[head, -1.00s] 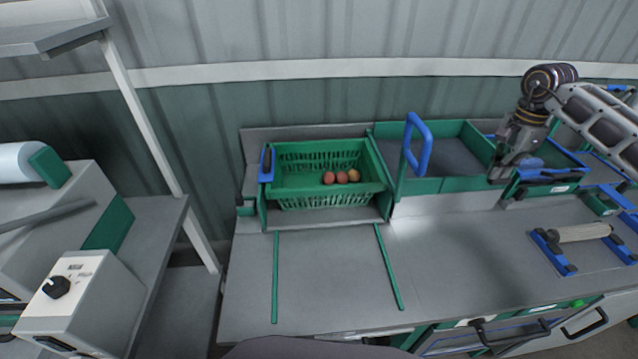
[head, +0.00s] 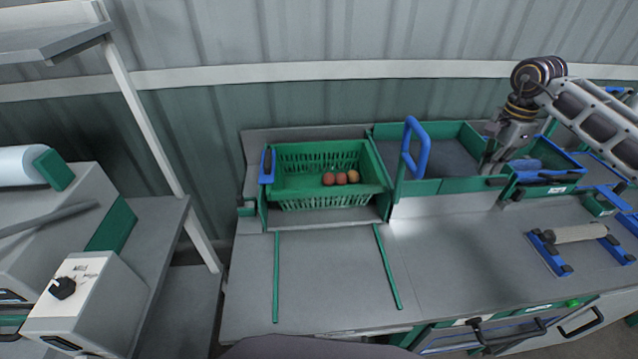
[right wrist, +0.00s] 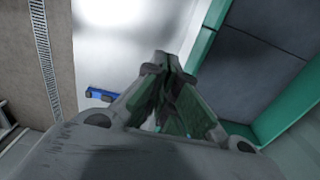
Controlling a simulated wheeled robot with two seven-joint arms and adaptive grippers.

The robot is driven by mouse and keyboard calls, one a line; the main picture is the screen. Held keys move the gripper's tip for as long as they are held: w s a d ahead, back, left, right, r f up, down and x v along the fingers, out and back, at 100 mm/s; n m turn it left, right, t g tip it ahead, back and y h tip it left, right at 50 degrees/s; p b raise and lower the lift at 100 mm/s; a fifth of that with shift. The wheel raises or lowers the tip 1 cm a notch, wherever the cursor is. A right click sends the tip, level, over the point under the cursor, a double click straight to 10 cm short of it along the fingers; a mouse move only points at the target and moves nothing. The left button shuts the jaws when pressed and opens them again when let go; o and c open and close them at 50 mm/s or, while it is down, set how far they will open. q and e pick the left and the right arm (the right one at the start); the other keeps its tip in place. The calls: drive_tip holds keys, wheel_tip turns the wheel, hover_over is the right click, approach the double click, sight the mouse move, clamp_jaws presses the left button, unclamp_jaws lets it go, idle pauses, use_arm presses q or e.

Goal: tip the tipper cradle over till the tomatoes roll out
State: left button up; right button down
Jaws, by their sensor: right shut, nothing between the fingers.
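The tipper cradle is at the back of the bench; it holds a green slatted crate (head: 325,200) with an upright blue handle (head: 267,163) at its left side. The cradle sits level. Three tomatoes (head: 340,178) lie together in the crate, right of its middle. My right gripper (head: 489,168) is shut and empty, above the front wall of the green-walled tray to the right of the crate. In the right wrist view its fingers (right wrist: 170,62) meet, with a green wall beside them. My left gripper is not in view.
The green-walled tray (head: 443,187) has a tall blue loop handle (head: 416,148) on its left side, between my right gripper and the crate. A blue roller stand (head: 578,234) is on the right. The bench front between green strips (head: 276,278) is clear. A grey control box (head: 75,295) stands left.

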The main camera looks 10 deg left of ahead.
use_arm(q)
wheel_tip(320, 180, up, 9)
drive_tip(key=p, duration=0.8)
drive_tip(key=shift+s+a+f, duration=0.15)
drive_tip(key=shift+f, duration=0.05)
use_arm(e)
drive_tip(key=s+a+r, duration=0.1)
drive_tip(key=a+r, duration=0.5)
drive_tip(key=a, duration=0.3)
drive_tip(key=s+a+r, duration=0.2)
drive_tip(key=a+r, duration=0.5)
drive_tip(key=a, duration=0.2)
drive_tip(key=shift+s+a+r, duration=0.2)
drive_tip(key=shift+a+r, duration=0.05)
idle(3.0)
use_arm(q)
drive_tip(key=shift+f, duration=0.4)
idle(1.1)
